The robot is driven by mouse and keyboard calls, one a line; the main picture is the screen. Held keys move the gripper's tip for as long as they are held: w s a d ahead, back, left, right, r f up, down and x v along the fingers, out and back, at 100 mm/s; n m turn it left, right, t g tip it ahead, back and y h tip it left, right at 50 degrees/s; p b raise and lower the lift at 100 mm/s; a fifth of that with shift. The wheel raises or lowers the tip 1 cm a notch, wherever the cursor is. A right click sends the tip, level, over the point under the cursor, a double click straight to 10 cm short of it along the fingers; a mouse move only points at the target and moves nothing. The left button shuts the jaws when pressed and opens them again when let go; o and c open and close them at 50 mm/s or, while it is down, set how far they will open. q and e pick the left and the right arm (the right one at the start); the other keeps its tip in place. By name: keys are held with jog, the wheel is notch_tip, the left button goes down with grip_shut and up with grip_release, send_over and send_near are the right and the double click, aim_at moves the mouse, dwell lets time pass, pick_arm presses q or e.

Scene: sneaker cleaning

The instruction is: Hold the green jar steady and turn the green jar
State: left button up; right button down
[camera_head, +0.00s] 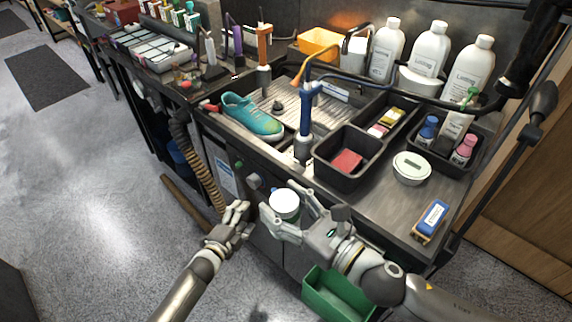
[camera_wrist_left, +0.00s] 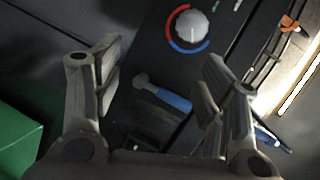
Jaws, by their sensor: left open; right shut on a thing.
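A jar with a white lid (camera_head: 285,202) is held in front of the workbench in the head view. Only its lid and a thin strip of its side show; the rest of the body is hidden. My right gripper (camera_head: 288,208) is shut around the jar, with a finger on either side. My left gripper (camera_head: 240,217) is open and empty, to the left of the jar and apart from it. In the left wrist view, the open fingers of the left gripper (camera_wrist_left: 160,88) have no jar between them.
The bench front with a dial (camera_wrist_left: 188,27) lies behind the grippers. A green bin (camera_head: 338,296) is below the right gripper.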

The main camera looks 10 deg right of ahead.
pick_arm(q)
jog(key=w+d+r+m+g+h, duration=0.15)
jog(key=d+r+m+h, duration=0.25)
jog(key=d+r+m, duration=0.5)
jog(key=d+r+m+g+h, duration=0.35)
jog(key=r+m, duration=0.35)
jog(key=r, duration=0.6)
jog(key=w+d+r+m+g+h, duration=0.15)
jog(key=d+r+m+h, duration=0.35)
jog(key=r+m, duration=0.5)
jog(key=s+d+r+m+g+y, duration=0.4)
jog(key=s+d+r+m+g, duration=0.2)
jog(key=s+r+m+g, duration=0.7)
jog(key=m+t+y, duration=0.6)
jog(key=m+y, duration=1)
jog(key=m, duration=0.5)
send_over(286, 200)
jog(key=f, duration=0.5)
jog(key=shift+s+d, duration=0.1)
jog(key=shift+d, duration=0.1)
jog(key=shift+a+f+m+t, duration=0.2)
jog(key=shift+f+m+t, duration=0.05)
jog(key=shift+m, duration=0.05)
notch_tip(286, 200, down, 8)
jog(key=shift+r, duration=0.2)
